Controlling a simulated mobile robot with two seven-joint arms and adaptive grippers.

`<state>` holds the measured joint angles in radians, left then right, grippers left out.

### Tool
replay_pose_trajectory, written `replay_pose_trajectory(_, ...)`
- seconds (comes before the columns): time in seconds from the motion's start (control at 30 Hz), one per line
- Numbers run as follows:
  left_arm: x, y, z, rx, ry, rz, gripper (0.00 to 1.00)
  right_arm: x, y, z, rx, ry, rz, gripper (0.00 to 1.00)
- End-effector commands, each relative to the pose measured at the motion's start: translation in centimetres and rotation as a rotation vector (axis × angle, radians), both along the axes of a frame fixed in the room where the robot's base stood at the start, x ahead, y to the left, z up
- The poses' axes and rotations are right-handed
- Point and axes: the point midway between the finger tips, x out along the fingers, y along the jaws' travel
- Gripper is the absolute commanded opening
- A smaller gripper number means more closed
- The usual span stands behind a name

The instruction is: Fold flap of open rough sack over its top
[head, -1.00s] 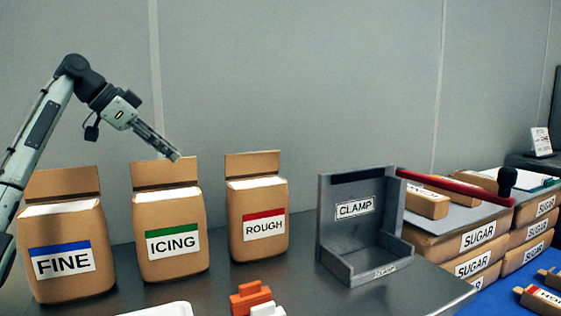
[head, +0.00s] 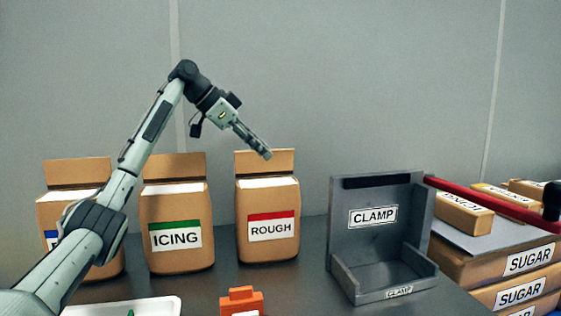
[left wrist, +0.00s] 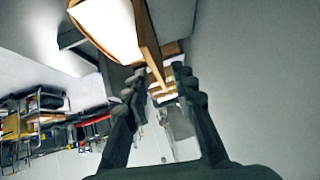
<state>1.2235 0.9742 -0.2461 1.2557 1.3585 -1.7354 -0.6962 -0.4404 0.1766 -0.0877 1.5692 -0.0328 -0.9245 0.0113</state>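The rough sack (head: 268,192) is brown with a red-striped ROUGH label and stands upright on the dark counter. Its top is white, and its brown flap (head: 250,161) stands up at the back. My left gripper (head: 265,153) is at the upper edge of this flap, overlapping it in the head view. In the left wrist view my left gripper (left wrist: 160,75) has its fingers spread apart. A sack's white top (left wrist: 105,30) and brown flap (left wrist: 147,35) show there, with the flap's end between the fingertips in the picture. Contact cannot be told. My right gripper is not in view.
The icing sack (head: 175,208) stands left of the rough sack. The fine sack (head: 62,205) is partly behind my left arm. A grey clamp holder (head: 345,240) stands right, with sugar packs (head: 520,293) beyond. An orange clip (head: 240,300) and white tray (head: 95,311) are in front.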

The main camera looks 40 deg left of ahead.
Motion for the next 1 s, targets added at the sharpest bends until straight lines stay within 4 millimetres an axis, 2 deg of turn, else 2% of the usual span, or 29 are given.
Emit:
replay_pose_trajectory(0.1,1.3,-0.9,-1.6,0.000,0.003,-0.003,0.26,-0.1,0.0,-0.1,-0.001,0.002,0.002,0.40)
replay_pose_trajectory(0.3,2.8,-1.8,-3.2,-0.001,0.001,-0.003,0.26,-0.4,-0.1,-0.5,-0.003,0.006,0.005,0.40)
replay_pose_trajectory(0.67,3.2,-2.1,-3.7,0.000,0.001,-0.002,0.26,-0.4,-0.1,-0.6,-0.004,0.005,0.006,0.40)
replay_pose_trajectory(0.87,3.2,-2.0,-3.7,0.000,0.001,-0.002,0.02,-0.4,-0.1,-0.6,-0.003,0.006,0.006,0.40)
replay_pose_trajectory(1.0,3.2,-2.0,-3.7,0.000,0.000,-0.001,0.00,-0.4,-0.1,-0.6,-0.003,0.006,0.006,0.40)
